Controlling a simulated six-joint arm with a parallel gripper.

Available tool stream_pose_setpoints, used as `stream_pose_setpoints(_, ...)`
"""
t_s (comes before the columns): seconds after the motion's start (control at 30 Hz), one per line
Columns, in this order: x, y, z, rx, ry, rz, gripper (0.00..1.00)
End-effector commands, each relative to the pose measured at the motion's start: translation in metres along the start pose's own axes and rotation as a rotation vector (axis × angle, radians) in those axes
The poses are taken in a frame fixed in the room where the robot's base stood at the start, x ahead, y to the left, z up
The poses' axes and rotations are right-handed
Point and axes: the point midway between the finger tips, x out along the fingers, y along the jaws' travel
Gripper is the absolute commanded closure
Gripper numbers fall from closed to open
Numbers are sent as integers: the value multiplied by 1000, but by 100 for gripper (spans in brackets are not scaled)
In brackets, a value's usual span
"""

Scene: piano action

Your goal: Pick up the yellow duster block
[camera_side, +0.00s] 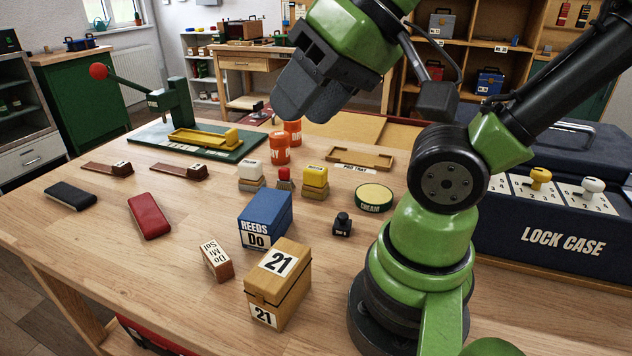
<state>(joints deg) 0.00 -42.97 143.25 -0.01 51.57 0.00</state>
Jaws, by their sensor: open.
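The yellow duster block (315,177) stands on the wooden table near the middle, yellow on top with a tan lower part. A white-topped block of similar shape (251,170) stands to its left, with a small red-topped piece (283,178) between them. My gripper (299,106) is high above the table, up and slightly left of the yellow block and well apart from it. Its dark fingers point down and to the left. It is open; nothing shows between the fingers, though the gap is hard to see from this side.
Orange cans (279,148) and a tan tray (360,158) stand behind the yellow block.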

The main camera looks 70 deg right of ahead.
Motion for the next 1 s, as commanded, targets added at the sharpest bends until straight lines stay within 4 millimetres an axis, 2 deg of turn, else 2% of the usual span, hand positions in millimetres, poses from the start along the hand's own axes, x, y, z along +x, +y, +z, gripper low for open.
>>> stream_pose_setpoints(0.13,0,0,0,0,0,0,57)
stream_pose_setpoints(0.2,0,0,0,0,0,0,41)
stream_pose_setpoints(0.3,0,0,0,0,0,0,22)
stream_pose_setpoints(0.63,2,1,-5,-5,-5,14,22)
stream_pose_setpoints(0.73,8,5,-21,-23,-24,59,22)
stream_pose_setpoints(0.83,20,17,-48,-58,-61,128,22)
stream_pose_setpoints(1.0,52,57,-96,-127,-157,240,22)
